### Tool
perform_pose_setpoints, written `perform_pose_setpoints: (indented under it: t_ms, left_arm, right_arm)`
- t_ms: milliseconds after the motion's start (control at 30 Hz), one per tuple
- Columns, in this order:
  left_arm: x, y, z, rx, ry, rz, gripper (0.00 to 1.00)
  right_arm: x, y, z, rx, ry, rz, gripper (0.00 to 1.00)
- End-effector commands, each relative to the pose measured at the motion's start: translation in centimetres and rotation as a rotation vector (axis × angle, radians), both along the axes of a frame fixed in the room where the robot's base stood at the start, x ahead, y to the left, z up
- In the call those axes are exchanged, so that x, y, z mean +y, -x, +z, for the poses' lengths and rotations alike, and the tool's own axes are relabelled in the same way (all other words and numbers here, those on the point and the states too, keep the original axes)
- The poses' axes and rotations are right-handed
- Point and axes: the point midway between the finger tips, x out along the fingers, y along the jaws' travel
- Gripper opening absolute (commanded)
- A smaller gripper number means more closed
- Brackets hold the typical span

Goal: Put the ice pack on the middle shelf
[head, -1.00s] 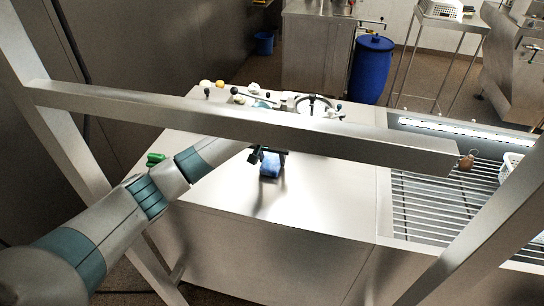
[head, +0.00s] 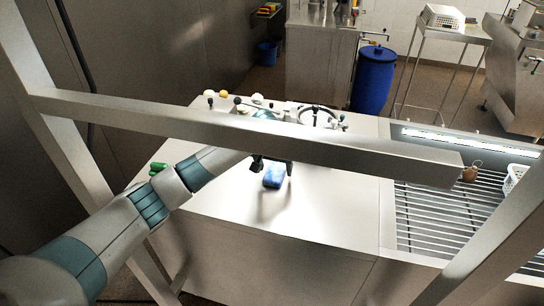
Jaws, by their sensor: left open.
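A blue object that looks like the ice pack (head: 273,178) is on the steel counter (head: 325,210), near the middle of the head view. My left gripper (head: 272,167) is right at it, with dark fingers at its upper edge. The fingers are open and the blue object shows between and below them. The frame bar in front hides part of my left wrist. I cannot tell whether the fingers touch the object. My right gripper is not in view. No middle shelf can be made out clearly.
A metal frame bar (head: 200,121) crosses in front of the counter. Several small items lie along the counter's back edge. A slatted rack (head: 430,215) is at the right, with a white basket (head: 515,178) on it. A blue barrel (head: 373,80) stands behind.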

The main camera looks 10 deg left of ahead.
Motion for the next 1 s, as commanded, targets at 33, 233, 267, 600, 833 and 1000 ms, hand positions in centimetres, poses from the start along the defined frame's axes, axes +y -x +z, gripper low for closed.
perform_pose_setpoints:
  t_ms: [33,233,267,600,833,1000]
  left_arm:
    - [0.0,0.2,0.5,-0.002,0.001,-0.001,0.65]
    - [0.1,1.4,3.4,-0.004,0.0,0.0,0.65]
    - [0.1,1.6,3.9,-0.005,0.001,0.0,0.65]
    - [0.1,3.6,8.9,-0.003,0.001,0.0,0.65]
    - [0.2,4.1,10.0,-0.001,-0.001,0.001,0.65]
    - [0.2,4.2,10.0,0.0,-0.001,0.001,0.65]
  right_arm:
    - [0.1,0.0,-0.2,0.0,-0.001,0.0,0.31]
    - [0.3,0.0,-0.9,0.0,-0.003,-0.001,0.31]
    - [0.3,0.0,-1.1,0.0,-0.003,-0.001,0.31]
    - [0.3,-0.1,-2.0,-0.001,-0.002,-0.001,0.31]
    - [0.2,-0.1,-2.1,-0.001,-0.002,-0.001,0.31]
    - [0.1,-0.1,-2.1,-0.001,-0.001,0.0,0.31]
